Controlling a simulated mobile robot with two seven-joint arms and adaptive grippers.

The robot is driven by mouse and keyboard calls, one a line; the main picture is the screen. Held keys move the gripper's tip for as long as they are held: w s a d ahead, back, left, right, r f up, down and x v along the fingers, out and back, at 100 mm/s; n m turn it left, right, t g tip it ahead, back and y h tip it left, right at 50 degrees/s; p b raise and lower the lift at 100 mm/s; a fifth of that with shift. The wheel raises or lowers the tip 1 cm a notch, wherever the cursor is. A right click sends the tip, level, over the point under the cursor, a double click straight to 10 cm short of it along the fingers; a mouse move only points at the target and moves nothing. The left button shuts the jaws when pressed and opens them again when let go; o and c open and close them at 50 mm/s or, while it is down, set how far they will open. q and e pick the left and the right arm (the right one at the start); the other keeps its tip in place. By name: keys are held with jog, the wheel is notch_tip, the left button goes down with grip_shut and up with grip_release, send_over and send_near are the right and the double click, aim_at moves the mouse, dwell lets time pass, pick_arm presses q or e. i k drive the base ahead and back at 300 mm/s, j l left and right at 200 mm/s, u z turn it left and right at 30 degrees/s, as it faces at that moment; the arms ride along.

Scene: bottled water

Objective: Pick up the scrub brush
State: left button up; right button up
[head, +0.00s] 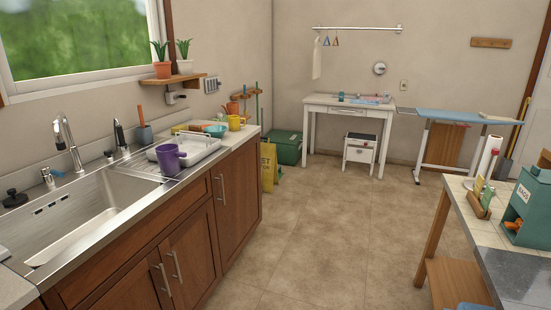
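No scrub brush can be told for certain in the head view. A grey object with a thin orange-brown handle (142,126) stands upright on the counter behind the sink; it may be a brush or a brush in a holder, too small to tell. Small yellow and brown blocks (181,128) lie behind the dish rack, and I cannot tell what they are. Neither of my grippers shows in this view.
The steel sink (85,215) and wooden cabinets (190,235) run along the left. A purple mug (170,159) stands by the white dish rack (186,151). A tiled table (515,245) stands at right. Open floor (325,230) lies between.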

aim_at(194, 129)
jog(key=i+l+z, duration=0.1)
jog(key=i+z, duration=0.35)
jog(key=i, duration=0.9)
jog(key=i+u, duration=0.15)
jog(key=i, duration=0.3)
jog(key=i+l+u, duration=0.15)
jog(key=i, duration=0.3)
jog(key=i+l+u, duration=0.2)
jog(key=i, duration=0.25)
jog(key=i+l+u, duration=0.2)
jog(key=i+u, duration=0.2)
jog(key=i+l+u, duration=0.6)
jog(key=u, duration=0.2)
jog(key=i+l+u, duration=0.2)
jog(key=l+u, duration=0.2)
jog(key=l, duration=0.15)
